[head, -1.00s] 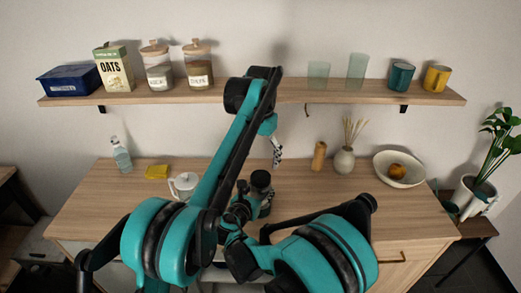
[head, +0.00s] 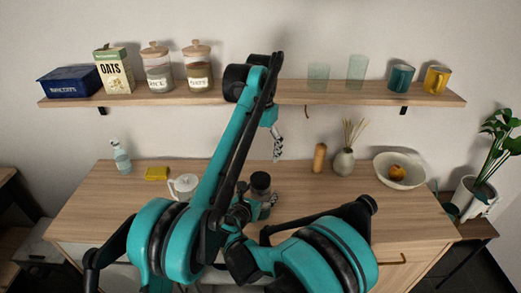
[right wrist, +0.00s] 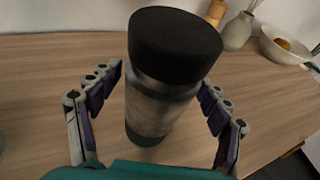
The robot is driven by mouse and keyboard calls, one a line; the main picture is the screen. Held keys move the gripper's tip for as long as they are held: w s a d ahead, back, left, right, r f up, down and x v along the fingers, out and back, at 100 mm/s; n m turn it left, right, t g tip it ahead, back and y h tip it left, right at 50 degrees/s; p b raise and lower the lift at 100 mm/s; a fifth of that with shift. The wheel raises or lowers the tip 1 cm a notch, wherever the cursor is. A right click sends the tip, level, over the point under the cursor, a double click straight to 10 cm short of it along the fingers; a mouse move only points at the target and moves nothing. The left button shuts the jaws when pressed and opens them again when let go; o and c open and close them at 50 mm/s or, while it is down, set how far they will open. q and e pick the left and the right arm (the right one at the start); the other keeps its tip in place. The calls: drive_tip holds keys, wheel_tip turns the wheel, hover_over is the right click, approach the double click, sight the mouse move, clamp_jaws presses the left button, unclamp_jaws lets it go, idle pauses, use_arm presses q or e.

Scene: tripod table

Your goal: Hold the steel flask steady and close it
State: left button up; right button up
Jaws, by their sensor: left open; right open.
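The steel flask (right wrist: 155,105) stands upright on the wooden cabinet top, with a wide black lid (right wrist: 175,45) on its top. I cannot tell whether the lid is tight. The flask's dark top also shows in the head view (head: 260,181), its lower part mostly hidden by my arm. My right gripper (right wrist: 158,95) is open, with one finger on each side of the flask's body; gaps show between fingers and steel. My left gripper (head: 277,148) is open and empty, hanging above the cabinet top behind the flask and slightly to its right.
A white teapot (head: 184,187) stands left of the flask. Farther left are a yellow sponge (head: 156,173) and a bottle (head: 121,158). Behind right are a wooden cylinder (head: 319,157), a reed vase (head: 344,162) and a fruit bowl (head: 391,175). A loaded shelf (head: 285,91) runs above.

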drive_tip(key=v, duration=1.2)
use_arm(q)
drive_tip(key=s+a+n+t, duration=0.3)
drive_tip(key=s+a, duration=0.8)
drive_tip(key=s, duration=0.1)
use_arm(e)
drive_tip(key=s+d+m+g+y, duration=0.1)
drive_tip(key=s+d+m+g, duration=0.2)
drive_tip(key=d+m, duration=0.45)
drive_tip(key=s+d+m+g, duration=0.2)
drive_tip(key=s+d+m, duration=0.1)
drive_tip(key=d+m, duration=0.5)
use_arm(q)
drive_tip(key=s+a+f+n+t, duration=0.1)
drive_tip(key=s+a+f+t, duration=0.1)
drive_tip(key=s+f, duration=0.5)
drive_tip(key=s+a+f+n+t, duration=0.2)
drive_tip(key=s+a+f, duration=0.2)
drive_tip(key=s+f, duration=0.3)
drive_tip(key=shift+s+a+f, duration=0.25)
drive_tip(key=shift+s+a, duration=0.15)
drive_tip(key=shift+s, duration=0.85)
use_arm(e)
drive_tip(key=s+d+m+y, duration=0.4)
drive_tip(key=s+d+m, duration=0.2)
drive_tip(key=s+m, duration=0.5)
drive_tip(key=m, duration=0.5)
drive_tip(key=shift+s+d+f+g, duration=0.25)
drive_tip(key=shift+s+d+g, duration=0.05)
drive_tip(key=shift+s+g, duration=0.1)
